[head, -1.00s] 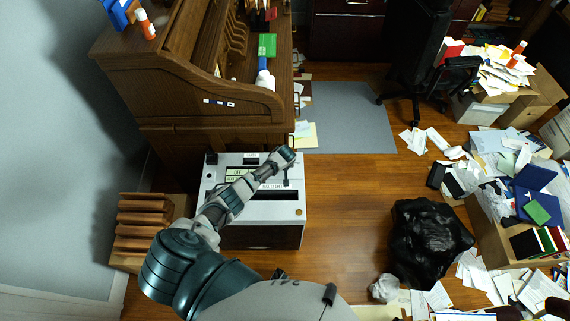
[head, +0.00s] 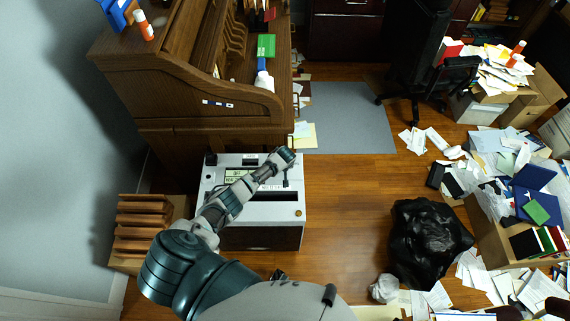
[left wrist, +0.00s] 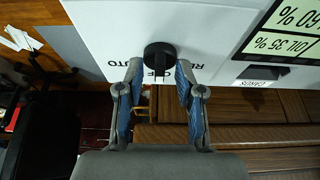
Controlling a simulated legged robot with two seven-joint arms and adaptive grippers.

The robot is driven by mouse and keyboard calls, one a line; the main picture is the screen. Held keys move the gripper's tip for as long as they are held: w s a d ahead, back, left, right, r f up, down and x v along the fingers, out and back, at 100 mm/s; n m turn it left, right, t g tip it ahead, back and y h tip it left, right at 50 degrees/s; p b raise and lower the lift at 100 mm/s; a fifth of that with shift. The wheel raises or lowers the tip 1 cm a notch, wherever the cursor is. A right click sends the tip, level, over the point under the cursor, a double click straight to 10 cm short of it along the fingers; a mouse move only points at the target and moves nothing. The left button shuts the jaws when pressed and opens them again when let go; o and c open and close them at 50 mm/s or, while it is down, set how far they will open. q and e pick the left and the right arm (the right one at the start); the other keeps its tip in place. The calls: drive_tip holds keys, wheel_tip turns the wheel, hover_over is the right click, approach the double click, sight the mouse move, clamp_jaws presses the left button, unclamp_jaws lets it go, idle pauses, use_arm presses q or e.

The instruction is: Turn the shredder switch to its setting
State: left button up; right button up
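The white shredder (head: 291,213) stands on the floor in front of the wooden desk. In the left wrist view its white panel (left wrist: 110,30) carries a round black switch knob (left wrist: 160,55). Upside-down labels reading OFF and AUTO, and a partly hidden one, lie around the knob. My left gripper (left wrist: 159,70) is open, with one blue-padded finger on each side of the knob. The knob sits between and just beyond the fingertips; I cannot tell whether they touch it. In the head view my left gripper (head: 286,157) is over the shredder's far edge, and the knob is hidden. My right gripper is not in view.
The roll-top desk (head: 190,85) stands close behind the shredder. A wooden rack (head: 150,228) is at its left. A black garbage bag (head: 428,240) and paper-filled boxes lie to the right. Bare wood floor (head: 350,190) is open between shredder and bag.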

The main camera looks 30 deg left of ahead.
use_arm(q)
drive_tip(key=v, duration=1.1)
drive_tip(key=shift+r, duration=0.2)
drive_tip(key=shift+d, duration=0.1)
drive_tip(key=s+d+f+m+h, duration=0.1)
drive_tip(key=s+d+m, duration=0.2)
drive_tip(key=s+d, duration=0.4)
drive_tip(key=s+d+f+m+h, duration=0.15)
drive_tip(key=s+d, duration=0.25)
drive_tip(key=s, duration=0.6)
drive_tip(key=s+r+m, duration=0.2)
drive_tip(key=s+r, duration=0.1)
drive_tip(key=s, duration=0.4)
drive_tip(key=s+r+m, duration=0.2)
drive_tip(key=s, duration=0.6)
wheel_tip(320, 180, down, 27)
drive_tip(key=s+g, duration=0.2)
drive_tip(key=s+a+f, duration=0.2)
drive_tip(key=s+f, duration=1.2)
drive_tip(key=s, duration=0.3)
drive_tip(key=shift+s+f+g, duration=0.25)
drive_tip(key=shift+g, duration=0.15)
